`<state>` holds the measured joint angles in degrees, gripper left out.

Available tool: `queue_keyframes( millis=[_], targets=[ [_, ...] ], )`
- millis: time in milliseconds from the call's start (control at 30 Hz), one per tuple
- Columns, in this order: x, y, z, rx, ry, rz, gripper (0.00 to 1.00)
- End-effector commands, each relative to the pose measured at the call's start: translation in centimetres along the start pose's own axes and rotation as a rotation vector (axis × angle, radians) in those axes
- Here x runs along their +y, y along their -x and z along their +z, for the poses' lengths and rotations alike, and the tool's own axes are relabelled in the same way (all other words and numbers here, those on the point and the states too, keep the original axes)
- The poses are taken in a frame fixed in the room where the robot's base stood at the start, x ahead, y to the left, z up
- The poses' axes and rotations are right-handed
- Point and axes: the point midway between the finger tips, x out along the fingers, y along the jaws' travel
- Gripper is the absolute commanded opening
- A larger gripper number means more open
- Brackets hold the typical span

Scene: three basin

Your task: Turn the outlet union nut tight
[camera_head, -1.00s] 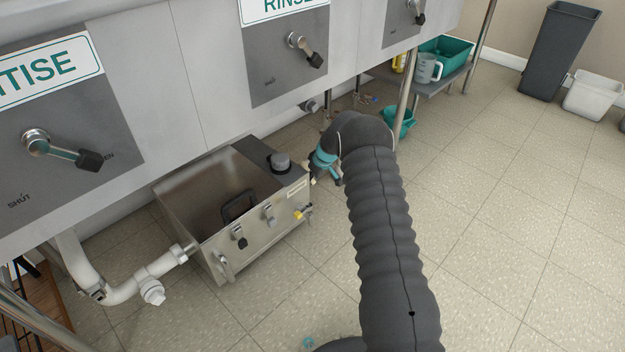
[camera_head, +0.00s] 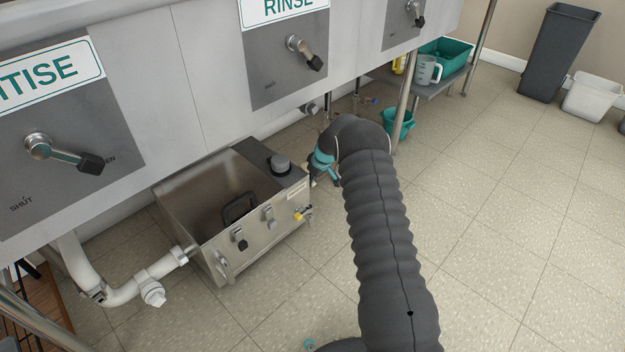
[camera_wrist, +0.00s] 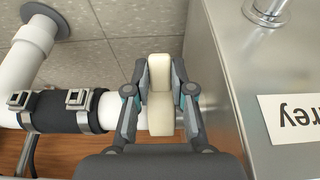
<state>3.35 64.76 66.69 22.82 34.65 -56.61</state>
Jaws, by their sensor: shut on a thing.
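The outlet union nut (camera_wrist: 160,112) is a cream ring with flat sides, seen in the middle of the wrist view. It sits on a white pipe close beside the steel tank wall (camera_wrist: 222,95). My gripper (camera_wrist: 160,72) has one finger on each side of the nut and is shut on it. In the head view my gripper (camera_head: 321,170) is low at the right end of the steel box (camera_head: 233,255); my arm hides most of it and the nut there.
A black sleeve (camera_wrist: 62,112) with two steel clamps is on the pipe left of the nut. A grey-collared white pipe (camera_wrist: 15,68) rises behind. A sink leg (camera_head: 404,90) and teal bucket (camera_head: 398,124) stand behind my arm.

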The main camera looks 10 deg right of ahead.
Motion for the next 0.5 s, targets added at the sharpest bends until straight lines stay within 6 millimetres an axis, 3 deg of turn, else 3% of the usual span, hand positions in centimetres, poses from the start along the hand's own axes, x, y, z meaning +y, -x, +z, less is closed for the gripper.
queue_keyframes(
  millis=[500],
  targets=[
    [-0.03,1.05,-0.45,-0.268,0.002,0.001,0.0]
  ],
)
